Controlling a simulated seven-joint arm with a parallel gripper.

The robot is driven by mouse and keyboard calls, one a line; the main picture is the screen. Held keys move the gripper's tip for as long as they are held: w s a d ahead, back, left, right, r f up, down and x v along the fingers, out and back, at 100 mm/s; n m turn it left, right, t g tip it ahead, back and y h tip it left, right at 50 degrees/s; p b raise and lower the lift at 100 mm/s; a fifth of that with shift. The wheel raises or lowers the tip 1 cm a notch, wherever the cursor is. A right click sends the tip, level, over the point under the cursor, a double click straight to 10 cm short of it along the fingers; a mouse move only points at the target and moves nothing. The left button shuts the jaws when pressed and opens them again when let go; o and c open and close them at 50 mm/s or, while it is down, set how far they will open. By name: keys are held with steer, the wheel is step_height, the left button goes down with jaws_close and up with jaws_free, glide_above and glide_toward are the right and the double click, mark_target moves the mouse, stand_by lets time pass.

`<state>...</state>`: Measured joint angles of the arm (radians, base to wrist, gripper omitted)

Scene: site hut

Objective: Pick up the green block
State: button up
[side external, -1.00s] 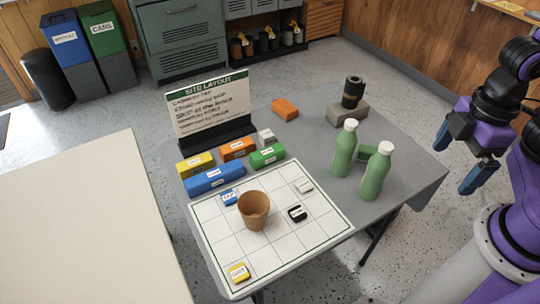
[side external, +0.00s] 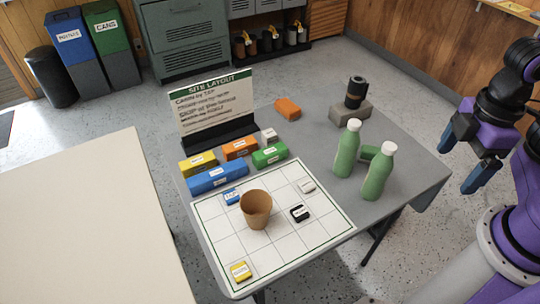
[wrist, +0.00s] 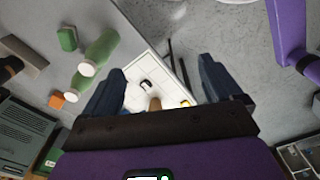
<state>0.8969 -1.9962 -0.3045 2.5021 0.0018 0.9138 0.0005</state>
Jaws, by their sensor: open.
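A plain green block (side external: 370,152) lies on the grey table between and partly behind two green bottles with white caps, the left bottle (side external: 346,150) and the right bottle (side external: 378,172). The green block (wrist: 67,38) also shows in the wrist view at upper left, beside the bottles. Another green block (side external: 269,156), with a white label, lies at the top edge of the white grid board. My gripper (side external: 463,157) is open and empty, to the right of the table and well apart from both green blocks. Its open fingers (wrist: 162,72) also show in the wrist view.
The grid board (side external: 227,248) holds a brown cup (side external: 256,208) and several small labelled blocks. Blue (side external: 218,177), yellow (side external: 197,164) and orange (side external: 239,148) blocks stand near a sign (side external: 212,102). A grey brick (side external: 350,110) bears a dark cylinder (side external: 356,91). The table's right corner is bare.

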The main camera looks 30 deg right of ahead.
steer(key=shift+c, duration=1.1)
